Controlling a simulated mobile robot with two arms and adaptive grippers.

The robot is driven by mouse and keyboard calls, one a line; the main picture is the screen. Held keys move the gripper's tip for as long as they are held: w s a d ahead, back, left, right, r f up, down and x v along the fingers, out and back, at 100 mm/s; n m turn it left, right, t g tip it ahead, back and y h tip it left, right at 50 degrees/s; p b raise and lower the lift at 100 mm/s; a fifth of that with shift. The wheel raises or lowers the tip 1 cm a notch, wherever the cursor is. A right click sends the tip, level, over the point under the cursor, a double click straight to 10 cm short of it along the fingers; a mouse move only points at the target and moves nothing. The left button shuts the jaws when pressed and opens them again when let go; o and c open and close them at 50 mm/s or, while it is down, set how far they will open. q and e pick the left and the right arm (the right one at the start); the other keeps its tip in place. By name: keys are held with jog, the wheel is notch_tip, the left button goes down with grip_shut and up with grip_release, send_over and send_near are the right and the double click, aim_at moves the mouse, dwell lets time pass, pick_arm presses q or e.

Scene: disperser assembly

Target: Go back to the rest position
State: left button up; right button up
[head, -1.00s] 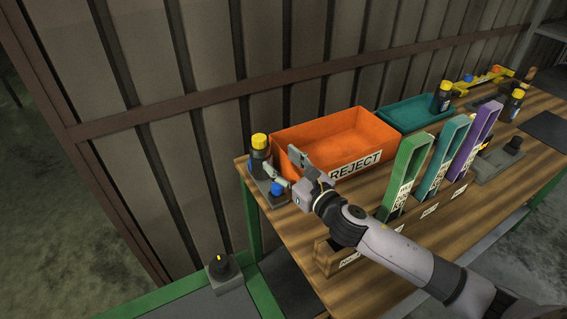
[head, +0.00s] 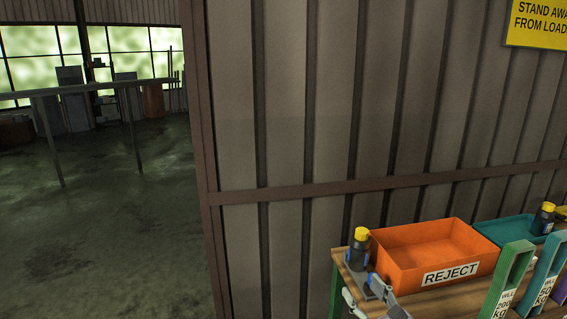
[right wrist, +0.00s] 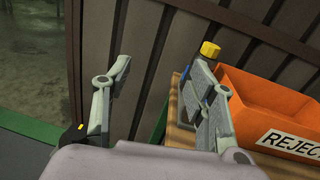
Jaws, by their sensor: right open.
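My right gripper (head: 367,292) shows only in part at the bottom edge of the head view, in front of the wooden bench's left end. In the right wrist view the right gripper (right wrist: 160,68) has its two fingers spread wide, with nothing between them. A black bottle with a yellow cap (head: 360,246) stands at the left end of the bench, left of the orange reject bin (head: 420,250). In the right wrist view the yellow cap (right wrist: 210,49) shows behind the right finger, which hides much of the bottle. My left gripper is not in view.
Green (head: 507,283) and teal (head: 544,277) upright frames stand at the bench's front. A teal tray (head: 490,232) and another yellow-capped bottle (head: 543,218) are beyond the bin. A ribbed metal wall (head: 310,120) runs behind. Open floor (head: 100,220) lies left.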

jog(key=s+d+f+m+g+h, duration=0.25)
jog(key=s+f+m, duration=0.4)
jog(key=m, duration=0.55)
jog(key=s+d+f+m+g+h, duration=0.1)
jog(key=s+f+m+g+h, duration=0.3)
jog(key=s+f+m, duration=0.55)
jog(key=s+a+f+m+g+y, duration=0.15)
jog(key=s+m+g, duration=0.55)
jog(key=s+m, duration=1.05)
notch_tip(320, 180, down, 28)
jog(key=s+n+g, duration=0.1)
jog(key=s+g, duration=0.1)
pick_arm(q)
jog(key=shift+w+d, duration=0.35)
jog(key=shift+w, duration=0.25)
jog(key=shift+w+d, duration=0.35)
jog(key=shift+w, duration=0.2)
pick_arm(e)
jog(key=s+d+f, duration=0.3)
jog(key=s+f, duration=1.2)
jog(key=s, duration=0.1)
jog(key=shift+d+f+g, duration=0.15)
jog(key=shift+d+g, duration=0.05)
jog(key=shift+g, duration=0.15)
